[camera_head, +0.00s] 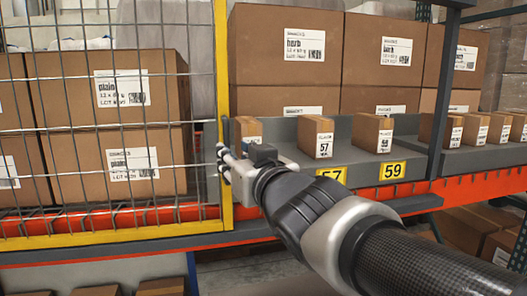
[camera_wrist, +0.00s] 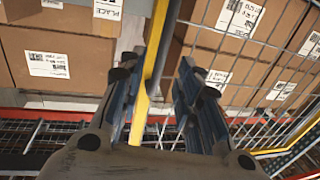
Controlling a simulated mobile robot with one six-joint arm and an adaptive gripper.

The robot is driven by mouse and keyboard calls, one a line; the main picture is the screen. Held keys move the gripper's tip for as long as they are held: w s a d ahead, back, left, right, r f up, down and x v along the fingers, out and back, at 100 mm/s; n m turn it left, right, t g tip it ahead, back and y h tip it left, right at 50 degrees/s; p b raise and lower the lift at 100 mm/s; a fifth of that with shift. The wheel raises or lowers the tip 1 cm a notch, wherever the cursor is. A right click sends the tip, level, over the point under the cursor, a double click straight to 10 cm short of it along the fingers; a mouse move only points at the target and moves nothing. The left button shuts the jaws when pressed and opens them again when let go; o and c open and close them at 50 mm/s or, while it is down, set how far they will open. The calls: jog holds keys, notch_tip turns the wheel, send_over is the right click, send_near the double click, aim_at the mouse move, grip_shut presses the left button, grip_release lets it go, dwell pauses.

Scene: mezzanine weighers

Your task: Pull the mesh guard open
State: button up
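The mesh guard (camera_head: 222,60) is a grey wire grid in a yellow frame, covering the left part of the shelf in the head view. My gripper (camera_head: 223,162) is at the frame's right upright, a little below mid-height, with its fingers pointing left. In the wrist view my gripper (camera_wrist: 158,80) has its fingers spread apart. The guard's yellow upright (camera_wrist: 156,55) runs between them in that picture, closer to the left finger. No finger is clearly closed on it, and I cannot tell whether one touches it.
Large brown cartons (camera_head: 285,50) stand behind the guard and to its right. Small boxes (camera_head: 316,136) sit in a grey tray above yellow labels "57" and "59" (camera_head: 392,171). An orange beam (camera_head: 460,188) runs along the shelf front.

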jog(key=v, duration=0.6)
jog(key=shift+w+f, duration=0.1)
jog(key=shift+f, duration=0.05)
jog(key=s+d+f+m+g+h+b, duration=0.2)
jog(key=d+f+h+b, duration=0.35)
jog(key=f, duration=0.75)
jog(key=s+d+f+m+g+h+b, duration=0.25)
jog(key=d+f+b, duration=0.35)
jog(key=d+f, duration=0.5)
jog(key=s+f+g+b, duration=0.2)
jog(key=s+f, duration=0.4)
jog(key=f, duration=0.3)
jog(key=s+d+f+g+b, duration=0.1)
jog(key=s+f+g+b, duration=0.1)
jog(key=s+f+b, duration=0.3)
jog(key=s+d+f+g+b, duration=0.1)
jog(key=s+f+g+b, duration=0.2)
jog(key=s+f, duration=0.4)
notch_tip(320, 180, down, 6)
jog(key=shift+f+m+b, duration=0.15)
jog(key=shift+m+b, duration=0.15)
jog(key=shift+m, duration=0.15)
jog(key=shift+s+a, duration=0.1)
